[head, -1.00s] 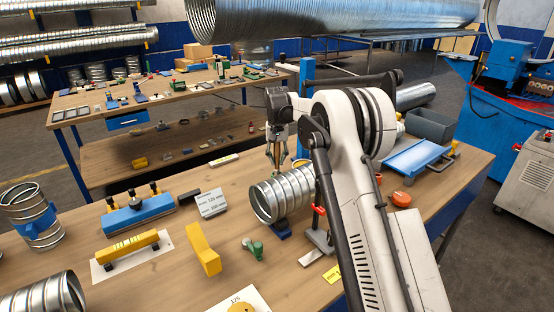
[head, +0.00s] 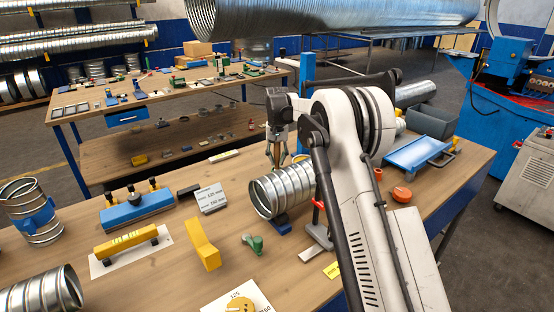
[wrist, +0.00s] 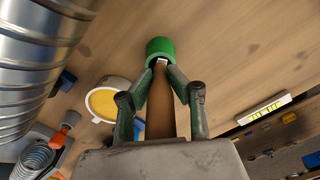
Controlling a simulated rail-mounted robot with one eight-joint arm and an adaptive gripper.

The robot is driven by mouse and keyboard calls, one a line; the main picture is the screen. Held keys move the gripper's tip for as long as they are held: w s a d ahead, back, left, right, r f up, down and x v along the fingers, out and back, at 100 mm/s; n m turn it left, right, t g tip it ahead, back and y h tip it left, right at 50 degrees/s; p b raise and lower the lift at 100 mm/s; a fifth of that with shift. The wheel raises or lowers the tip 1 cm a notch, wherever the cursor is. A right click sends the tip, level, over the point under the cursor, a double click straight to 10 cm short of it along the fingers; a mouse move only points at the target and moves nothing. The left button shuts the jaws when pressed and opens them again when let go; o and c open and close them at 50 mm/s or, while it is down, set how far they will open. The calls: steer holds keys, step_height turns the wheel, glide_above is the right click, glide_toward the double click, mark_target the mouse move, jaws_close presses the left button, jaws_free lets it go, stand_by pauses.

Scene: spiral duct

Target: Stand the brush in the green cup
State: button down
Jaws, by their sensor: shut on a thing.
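My gripper (wrist: 160,90) is shut on the brush (wrist: 160,118), which shows as a long brown strip between the fingers with a pale patch at its far end. The green cup (wrist: 160,47) is at that far end in the wrist view. The brush's end overlaps the cup's near edge; I cannot tell whether it is inside the cup or in front of it. In the head view my gripper (head: 277,157) points down just behind a spiral duct piece. The cup cannot be made out there.
The ribbed metal duct piece (head: 282,191) stands close in front of my gripper; it fills the wrist view's upper left (wrist: 40,60). A pale pot with yellow contents (wrist: 104,101) is left of the fingers. A level (wrist: 264,108) lies to the right. Bare wood surrounds the cup's far side.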

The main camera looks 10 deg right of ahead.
steer(key=shift+f, duration=0.25)
steer(key=c, duration=1.6)
jaws_free()
steer(key=shift+o, duration=0.2)
step_height(320, 180, up, 12)
